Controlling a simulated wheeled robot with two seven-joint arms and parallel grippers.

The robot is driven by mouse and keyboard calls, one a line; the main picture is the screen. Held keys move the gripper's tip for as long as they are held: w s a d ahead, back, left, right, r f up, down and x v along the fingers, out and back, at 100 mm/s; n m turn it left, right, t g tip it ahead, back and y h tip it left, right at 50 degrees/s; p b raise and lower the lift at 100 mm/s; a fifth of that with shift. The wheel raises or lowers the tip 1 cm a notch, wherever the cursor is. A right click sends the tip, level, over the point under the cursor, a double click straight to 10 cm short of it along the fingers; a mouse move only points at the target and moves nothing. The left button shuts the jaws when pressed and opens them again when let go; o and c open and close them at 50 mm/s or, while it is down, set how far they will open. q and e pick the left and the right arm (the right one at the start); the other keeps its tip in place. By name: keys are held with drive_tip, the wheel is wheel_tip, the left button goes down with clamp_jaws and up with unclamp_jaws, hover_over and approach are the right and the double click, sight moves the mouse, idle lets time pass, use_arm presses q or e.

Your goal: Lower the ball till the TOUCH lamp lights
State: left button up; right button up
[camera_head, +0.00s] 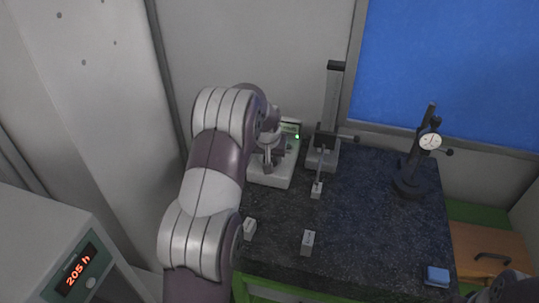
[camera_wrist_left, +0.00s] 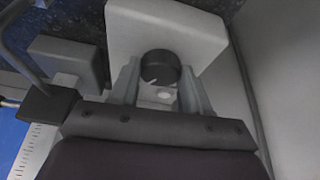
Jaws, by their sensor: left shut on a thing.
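My left gripper (camera_head: 270,160) is over a pale device (camera_head: 272,180) at the back left of the dark table. A small green light (camera_head: 297,136) glows on the device. In the left wrist view, the two fingers of my left gripper (camera_wrist_left: 162,85) are shut on a black knob (camera_wrist_left: 160,66) with a white mark, in front of a pale block (camera_wrist_left: 185,28). I cannot make out a ball, and no lettering of a TOUCH lamp is readable. A grey part of my right arm shows at the lower right corner; its jaws cannot be made out.
A tall stand with a column (camera_head: 331,95) is close right of the device. A dial gauge stand (camera_head: 410,182) is at the right. Small grey blocks (camera_head: 308,242) and a blue block (camera_head: 437,276) lie on the dark table (camera_head: 360,225). A box with a red display (camera_head: 77,270) is at lower left.

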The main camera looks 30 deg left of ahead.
use_arm(q)
drive_tip(key=n+b, duration=0.1)
drive_tip(key=n+y+b, duration=0.1)
drive_tip(key=shift+w+d+f+n, duration=0.1)
drive_tip(key=shift+f+n, duration=0.15)
drive_tip(key=shift+n, duration=0.05)
drive_tip(key=shift+d+r+n+g+y+b, duration=0.15)
drive_tip(key=shift+n+g+y+b, duration=0.15)
drive_tip(key=shift+n+b, duration=0.5)
drive_tip(key=shift+a+r+n+g+y+b, duration=0.1)
drive_tip(key=shift+n+g+y+b, duration=0.15)
drive_tip(key=shift+n+b, duration=0.5)
drive_tip(key=o, duration=1.1)
drive_tip(key=shift+c, duration=0.2)
